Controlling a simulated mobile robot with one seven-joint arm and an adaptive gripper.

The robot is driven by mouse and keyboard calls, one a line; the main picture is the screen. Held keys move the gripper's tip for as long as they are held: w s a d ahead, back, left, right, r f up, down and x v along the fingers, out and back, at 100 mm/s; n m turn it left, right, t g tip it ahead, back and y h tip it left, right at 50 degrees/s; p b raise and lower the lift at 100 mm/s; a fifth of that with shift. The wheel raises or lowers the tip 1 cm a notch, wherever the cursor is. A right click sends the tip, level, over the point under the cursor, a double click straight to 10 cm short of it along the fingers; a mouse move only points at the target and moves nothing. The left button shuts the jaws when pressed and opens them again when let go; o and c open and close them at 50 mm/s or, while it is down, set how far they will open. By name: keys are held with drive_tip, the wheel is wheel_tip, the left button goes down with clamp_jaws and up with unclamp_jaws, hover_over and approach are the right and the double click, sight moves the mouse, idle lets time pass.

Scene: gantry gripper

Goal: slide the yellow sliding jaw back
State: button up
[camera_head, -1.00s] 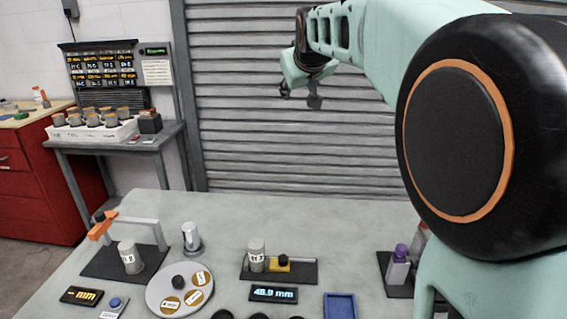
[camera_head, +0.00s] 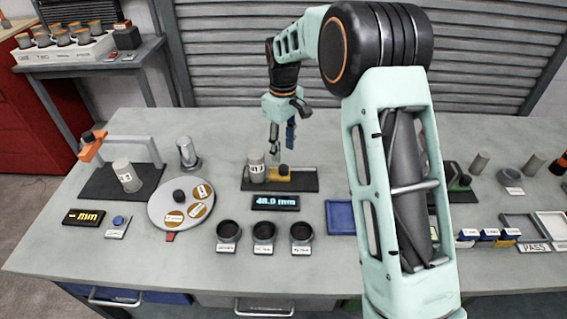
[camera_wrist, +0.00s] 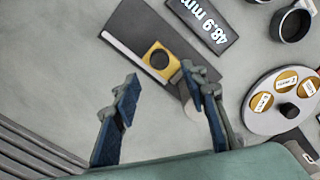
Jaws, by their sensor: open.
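The yellow sliding jaw (camera_head: 296,175), with a black knob on top, sits on a dark base plate (camera_head: 306,186) behind the lit display. A pale labelled cylinder (camera_head: 256,168) stands on the same plate, just left of the jaw. In the wrist view the yellow jaw (camera_wrist: 168,67) shows above the fingers, and the cylinder (camera_wrist: 188,99) is partly hidden by one finger. My gripper (camera_head: 282,145) is open and empty, above and behind the jaw in the head view. In the wrist view its two fingers (camera_wrist: 160,105) are spread apart, not touching the knob.
The display (camera_head: 275,202) reads about 48.9 mm. A round turntable (camera_head: 181,206) is to the left, with several dark cups (camera_head: 264,232) in front. A blue tray (camera_head: 341,217) lies to the right. The bench behind the jaw's plate is mostly clear.

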sight(283, 167)
wheel_tip(283, 167, down, 7)
drive_tip(key=shift+r, duration=0.2)
clamp_jaws()
idle(0.3)
